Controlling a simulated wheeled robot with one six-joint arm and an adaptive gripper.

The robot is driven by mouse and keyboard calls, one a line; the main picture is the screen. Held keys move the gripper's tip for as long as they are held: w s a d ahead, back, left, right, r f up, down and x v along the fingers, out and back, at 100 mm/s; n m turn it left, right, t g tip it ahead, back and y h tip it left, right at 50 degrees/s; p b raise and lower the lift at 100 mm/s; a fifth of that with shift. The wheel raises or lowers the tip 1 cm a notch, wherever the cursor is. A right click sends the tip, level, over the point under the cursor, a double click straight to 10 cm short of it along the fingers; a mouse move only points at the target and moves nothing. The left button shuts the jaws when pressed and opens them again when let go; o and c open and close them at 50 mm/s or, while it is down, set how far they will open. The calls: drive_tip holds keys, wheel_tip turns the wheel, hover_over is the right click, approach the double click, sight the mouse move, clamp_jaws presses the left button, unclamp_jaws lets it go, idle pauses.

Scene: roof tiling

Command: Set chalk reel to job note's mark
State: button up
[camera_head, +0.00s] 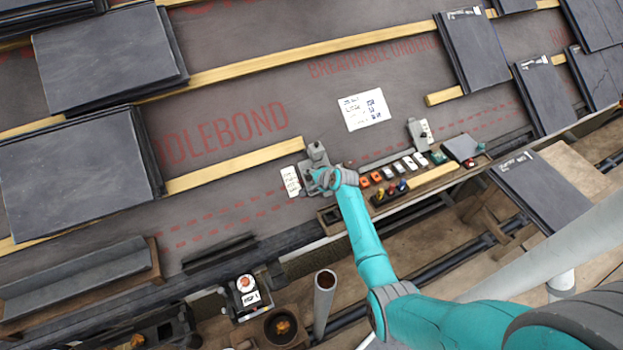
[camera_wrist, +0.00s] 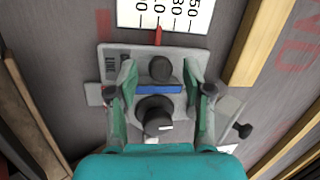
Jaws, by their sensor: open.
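The chalk reel, a grey plate-like device (camera_wrist: 112,62) with dark round knobs and a blue bar, lies below my gripper in the wrist view. Its red pointer (camera_wrist: 158,36) points at a white scale card (camera_wrist: 190,14), whose figures are partly cut off. In the head view the reel (camera_head: 317,153) is partly hidden by my gripper (camera_head: 325,180). My gripper (camera_wrist: 160,92) is open, with a finger on each side of the knobs; contact cannot be told. The job note (camera_head: 364,109), a white sheet, lies on the membrane up and right of the reel; its writing is too small to read.
Wooden battens (camera_head: 235,165) cross the grey membrane. Slate stacks stand at left (camera_head: 75,175) and upper right (camera_head: 470,50). A wooden tray (camera_head: 432,178) with several small coloured items lies right of my gripper. The membrane around the job note is clear.

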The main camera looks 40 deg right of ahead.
sight(302, 167)
clamp_jaws()
drive_tip(key=shift+r, duration=0.1)
drive_tip(key=shift+w+d+r, duration=0.3)
drive_tip(key=shift+w+r, duration=0.4)
drive_tip(key=shift+w, duration=0.2)
drive_tip(key=shift+w+d+r, duration=0.25)
drive_tip(key=shift+w+r, duration=0.4)
drive_tip(key=shift+w, duration=0.25)
unclamp_jaws()
drive_tip(key=shift+f, duration=0.1)
drive_tip(key=shift+s, duration=0.1)
